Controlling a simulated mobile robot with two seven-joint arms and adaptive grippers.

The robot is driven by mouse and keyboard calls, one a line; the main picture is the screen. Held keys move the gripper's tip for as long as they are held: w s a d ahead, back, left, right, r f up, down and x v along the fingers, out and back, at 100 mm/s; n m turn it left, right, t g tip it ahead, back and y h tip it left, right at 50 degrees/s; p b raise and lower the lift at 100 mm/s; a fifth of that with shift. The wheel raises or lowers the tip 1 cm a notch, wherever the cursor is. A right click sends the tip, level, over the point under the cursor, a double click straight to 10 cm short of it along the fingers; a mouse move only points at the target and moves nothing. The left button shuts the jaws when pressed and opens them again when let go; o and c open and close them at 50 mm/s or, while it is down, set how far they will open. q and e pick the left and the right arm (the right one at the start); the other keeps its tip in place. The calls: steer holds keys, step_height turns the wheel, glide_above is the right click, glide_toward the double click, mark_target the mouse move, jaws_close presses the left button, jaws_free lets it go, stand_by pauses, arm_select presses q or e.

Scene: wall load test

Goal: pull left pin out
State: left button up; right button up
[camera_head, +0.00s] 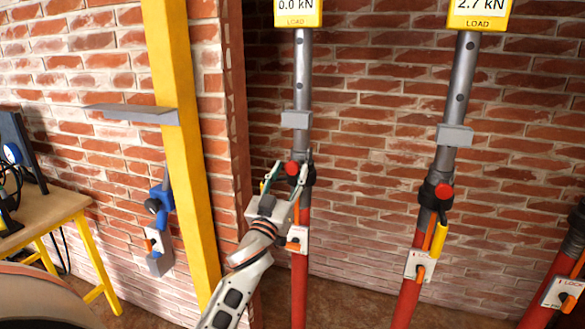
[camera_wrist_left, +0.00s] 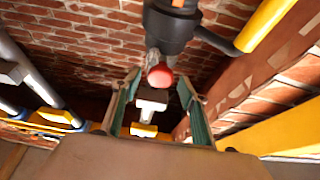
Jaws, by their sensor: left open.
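The left pin has a red round knob (camera_head: 291,168) at the dark collar of the left prop (camera_head: 302,75), a grey tube above a red one. My left gripper (camera_head: 289,173) is open at the collar, with its fingers on either side of the knob. In the left wrist view, the red knob (camera_wrist_left: 160,76) shows between the two green-edged fingertips (camera_wrist_left: 160,84), with gaps on both sides. The pin's shaft is mostly hidden behind the knob. My right gripper is not in view.
The left load display (camera_head: 298,13) reads 0.0 kN. A second prop (camera_head: 459,95) to the right has its own red knob (camera_head: 444,191) and a 2.7 kN display (camera_head: 480,12). A yellow post (camera_head: 176,120) and brick edge stand close left of my arm. A wooden table (camera_head: 40,215) is far left.

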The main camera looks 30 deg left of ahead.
arm_select(q)
steer(key=shift+x, duration=1.15)
jaws_close()
steer(key=shift+s+d, duration=0.1)
steer(key=shift+s, duration=0.15)
steer(key=shift+s+d+f+p, duration=0.1)
steer(key=shift+s+d+p, duration=0.1)
steer(key=shift+s+p, duration=0.45)
steer(key=shift+s+d+f+p, duration=0.1)
steer(key=shift+s+d+p, duration=0.15)
steer(key=shift+s, duration=0.75)
steer(key=shift+s+d+p, duration=0.2)
steer(key=shift+s+p, duration=0.25)
steer(key=shift+s, duration=0.4)
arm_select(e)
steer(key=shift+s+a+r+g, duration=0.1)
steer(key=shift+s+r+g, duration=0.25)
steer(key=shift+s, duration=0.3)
